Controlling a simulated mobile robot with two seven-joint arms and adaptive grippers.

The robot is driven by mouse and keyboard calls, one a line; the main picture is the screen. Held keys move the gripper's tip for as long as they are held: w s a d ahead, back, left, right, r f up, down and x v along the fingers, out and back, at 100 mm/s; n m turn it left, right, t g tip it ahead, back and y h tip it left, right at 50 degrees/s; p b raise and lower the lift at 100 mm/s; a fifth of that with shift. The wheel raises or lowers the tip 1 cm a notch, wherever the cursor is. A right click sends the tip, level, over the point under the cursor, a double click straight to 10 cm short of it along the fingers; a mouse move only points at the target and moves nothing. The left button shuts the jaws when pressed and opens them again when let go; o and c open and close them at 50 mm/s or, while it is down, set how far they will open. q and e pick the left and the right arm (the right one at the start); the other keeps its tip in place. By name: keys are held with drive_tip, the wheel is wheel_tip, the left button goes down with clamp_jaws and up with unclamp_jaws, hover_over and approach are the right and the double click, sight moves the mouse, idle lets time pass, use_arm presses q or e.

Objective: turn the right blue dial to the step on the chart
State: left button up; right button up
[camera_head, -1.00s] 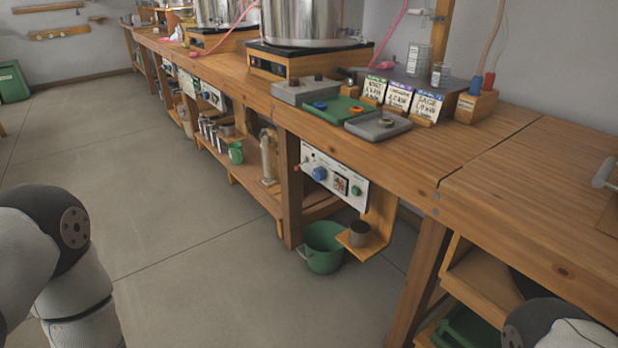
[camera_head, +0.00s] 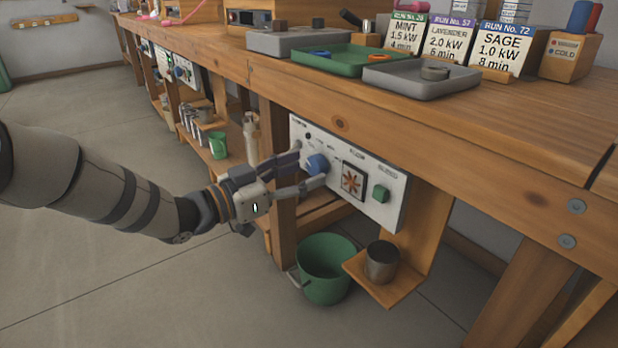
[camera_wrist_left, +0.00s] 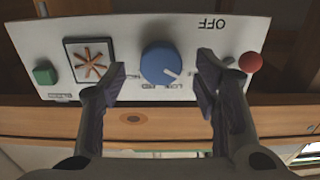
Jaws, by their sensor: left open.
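The right blue dial (camera_head: 317,164) is on a white control panel (camera_head: 384,212) under the bench's front edge. My left gripper (camera_head: 308,166) is open in front of the panel, its fingers on either side of the dial. In the left wrist view the dial (camera_wrist_left: 160,63) sits between the two open fingertips (camera_wrist_left: 163,80), with gaps on both sides. Its white pointer mark points to the lower right there, near small lettering that I cannot fully read. The chart cards for mint (camera_head: 407,33), lavender (camera_head: 453,40) and sage (camera_head: 498,52) stand on the bench. My right gripper is not in view.
The panel also has a green button (camera_head: 380,194), a square with an orange star (camera_head: 353,181) and a red knob (camera_wrist_left: 250,63). A green bucket (camera_head: 325,270) and a metal cup (camera_head: 382,262) on a small shelf are below. Trays (camera_head: 420,82) lie on the bench above.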

use_arm(q)
drive_tip(key=shift+x, duration=1.15)
drive_tip(key=shift+a, duration=0.1)
drive_tip(key=c, duration=1.1)
drive_tip(key=shift+c, duration=0.2)
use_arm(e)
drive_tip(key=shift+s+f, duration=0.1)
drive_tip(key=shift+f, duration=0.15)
use_arm(q)
drive_tip(key=m+p, duration=0.1)
drive_tip(key=m, duration=0.2)
drive_tip(key=shift+r, duration=0.15)
drive_tip(key=m+p, duration=0.2)
drive_tip(key=m, duration=0.3)
drive_tip(key=shift+m, duration=0.3)
drive_tip(key=m+p, duration=0.1)
drive_tip(key=m, duration=0.3)
drive_tip(key=shift+m+p, duration=0.45)
drive_tip(key=shift+m, duration=0.95)
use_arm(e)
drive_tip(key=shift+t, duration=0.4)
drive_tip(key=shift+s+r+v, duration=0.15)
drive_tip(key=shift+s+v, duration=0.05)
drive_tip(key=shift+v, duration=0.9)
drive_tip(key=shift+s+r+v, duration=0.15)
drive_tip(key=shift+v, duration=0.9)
use_arm(q)
drive_tip(key=shift+m, duration=0.3)
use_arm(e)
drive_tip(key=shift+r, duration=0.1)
